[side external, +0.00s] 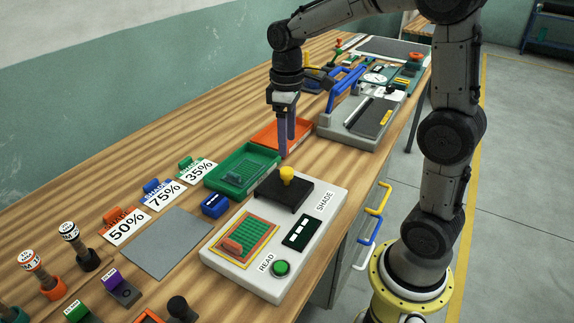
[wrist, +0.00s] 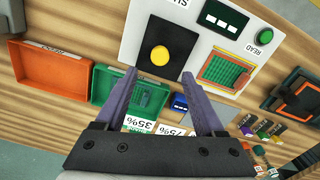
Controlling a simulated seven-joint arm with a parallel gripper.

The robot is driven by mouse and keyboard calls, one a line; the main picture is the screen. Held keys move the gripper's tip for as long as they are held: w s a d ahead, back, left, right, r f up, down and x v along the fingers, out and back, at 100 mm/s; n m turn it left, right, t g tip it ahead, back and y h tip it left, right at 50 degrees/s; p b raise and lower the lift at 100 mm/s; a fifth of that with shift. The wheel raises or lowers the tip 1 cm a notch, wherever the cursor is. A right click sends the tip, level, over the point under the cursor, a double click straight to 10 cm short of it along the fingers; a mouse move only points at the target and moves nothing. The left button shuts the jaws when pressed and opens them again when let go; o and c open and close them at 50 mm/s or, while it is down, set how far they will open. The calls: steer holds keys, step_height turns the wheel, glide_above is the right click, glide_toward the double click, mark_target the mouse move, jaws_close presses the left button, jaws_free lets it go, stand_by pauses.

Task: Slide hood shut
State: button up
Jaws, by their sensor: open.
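The hood is a black plate (side external: 270,195) with a yellow knob (side external: 287,173), at the far end of the white reader (side external: 222,256). The reader's green mesh window (side external: 245,232), framed in orange and yellow, is uncovered at the near end, with a small orange piece on it. My gripper (side external: 287,152) is open and empty, fingers pointing down, just beyond the hood and apart from the knob. In the wrist view the knob (wrist: 160,56) shows just past and between the open fingertips (wrist: 157,74); the hood plate (wrist: 168,32) is around it.
A green tray (side external: 210,181) and an orange tray (side external: 270,130) lie behind the reader. A small blue block (side external: 214,206) sits beside it. The reader also bears a dark display (side external: 304,232) and a green button (side external: 281,268). A grey mat (side external: 166,243) and percentage cards lie to the left.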

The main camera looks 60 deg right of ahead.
mark_target(287, 170)
step_height(287, 170, down, 8)
steer(key=shift+f, duration=0.1)
stand_by(0.4)
jaws_close()
stand_by(1.2)
